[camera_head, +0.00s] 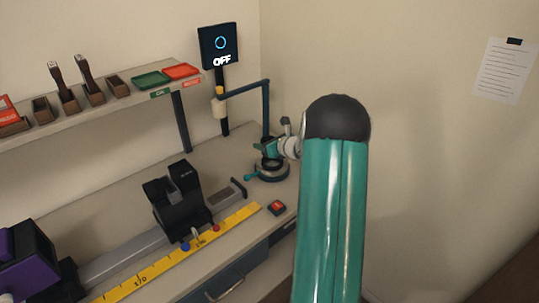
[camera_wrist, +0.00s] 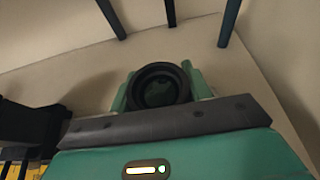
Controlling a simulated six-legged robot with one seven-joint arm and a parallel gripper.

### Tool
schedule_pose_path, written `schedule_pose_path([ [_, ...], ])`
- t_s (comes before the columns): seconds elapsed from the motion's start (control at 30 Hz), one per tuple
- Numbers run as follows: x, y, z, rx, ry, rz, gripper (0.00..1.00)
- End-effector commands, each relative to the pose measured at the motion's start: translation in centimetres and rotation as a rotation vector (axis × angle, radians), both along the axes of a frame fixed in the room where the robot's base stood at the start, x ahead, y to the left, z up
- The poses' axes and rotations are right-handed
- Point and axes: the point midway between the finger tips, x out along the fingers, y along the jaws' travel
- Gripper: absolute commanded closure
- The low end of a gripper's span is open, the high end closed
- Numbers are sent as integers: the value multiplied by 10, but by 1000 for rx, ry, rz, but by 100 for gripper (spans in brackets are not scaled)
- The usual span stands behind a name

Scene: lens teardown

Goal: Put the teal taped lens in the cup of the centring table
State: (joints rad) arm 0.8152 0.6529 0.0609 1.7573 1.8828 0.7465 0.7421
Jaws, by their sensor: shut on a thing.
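My gripper (camera_head: 266,150) is at the back right of the bench, directly over or at the round dark centring table (camera_head: 272,174). In the wrist view, my gripper (camera_wrist: 158,88) has a teal finger on each side of a round lens (camera_wrist: 160,92) with a thick black rim and dark greenish glass. The gripper is shut on this lens. No tape is clear on it in this view. The cup is hidden under the gripper, so I cannot tell whether the lens touches it.
A screen (camera_head: 218,45) reads OFF on a post. A jointed dark stand arm (camera_head: 248,90) reaches beside my gripper. A black block (camera_head: 177,200) stands on a rail behind a yellow ruler (camera_head: 185,250). A red button (camera_head: 277,208) sits near the front edge. A shelf (camera_head: 95,103) holds trays.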

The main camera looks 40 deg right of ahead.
Motion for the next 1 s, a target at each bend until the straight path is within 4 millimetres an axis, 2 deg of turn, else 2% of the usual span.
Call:
schedule_pose_path([
  [0.1, 11, -17, -24, 1, 2, -2, 78],
  [0.3, 26, -36, -50, 1, 0, -1, 78],
  [0.5, 33, -45, -61, 1, 0, -1, 78],
  [0.67, 33, -44, -86, 2, 1, -1, 78],
  [1.0, 33, -44, -91, 0, 0, -2, 78],
])
